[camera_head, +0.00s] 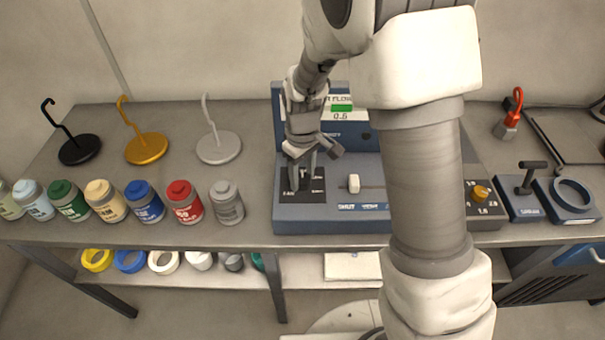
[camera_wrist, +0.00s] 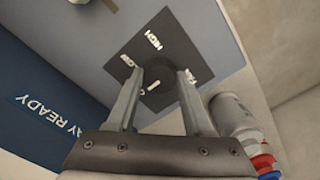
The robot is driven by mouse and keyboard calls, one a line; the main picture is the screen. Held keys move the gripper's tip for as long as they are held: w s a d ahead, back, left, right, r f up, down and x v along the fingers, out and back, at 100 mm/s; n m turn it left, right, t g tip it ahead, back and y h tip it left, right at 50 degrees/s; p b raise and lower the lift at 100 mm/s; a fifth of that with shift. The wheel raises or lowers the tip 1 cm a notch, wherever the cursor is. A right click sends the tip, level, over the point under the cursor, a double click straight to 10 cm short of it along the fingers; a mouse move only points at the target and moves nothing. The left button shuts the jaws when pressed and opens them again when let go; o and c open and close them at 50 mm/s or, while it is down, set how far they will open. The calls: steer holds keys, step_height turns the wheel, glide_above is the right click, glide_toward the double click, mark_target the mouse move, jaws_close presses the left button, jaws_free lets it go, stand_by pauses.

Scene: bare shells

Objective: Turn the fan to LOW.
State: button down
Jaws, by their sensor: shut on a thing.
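The fan control is a dark round knob (camera_wrist: 161,82) on a black square plate (camera_head: 290,197) at the left end of a blue-grey console (camera_head: 330,222). In the wrist view the plate carries white lettering; one word reads as HIGH, and the others are hard to read. A small white mark shows near the knob's edge, but I cannot tell which setting it indicates. My gripper (camera_head: 303,170) points down over the plate. Its two fingers stand on either side of the knob and are shut on it. In the head view the fingers mostly hide the knob.
A white slider (camera_head: 354,183) sits right of the plate. A display panel (camera_head: 341,115) stands behind my gripper, with a green bar. Several paint bottles, including a grey one (camera_head: 227,203), line the bench to the left. My arm hides the console's right part; an orange knob (camera_head: 481,192) shows beyond.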

mark_target(302, 178)
steer(key=shift+m, duration=0.4)
steer(key=m, duration=1)
steer(key=shift+m, duration=0.4)
steer(key=shift+c, duration=1.5)
jaws_free()
step_height(302, 178, up, 18)
steer(key=shift+f+p, duration=0.25)
steer(key=shift+p, duration=0.05)
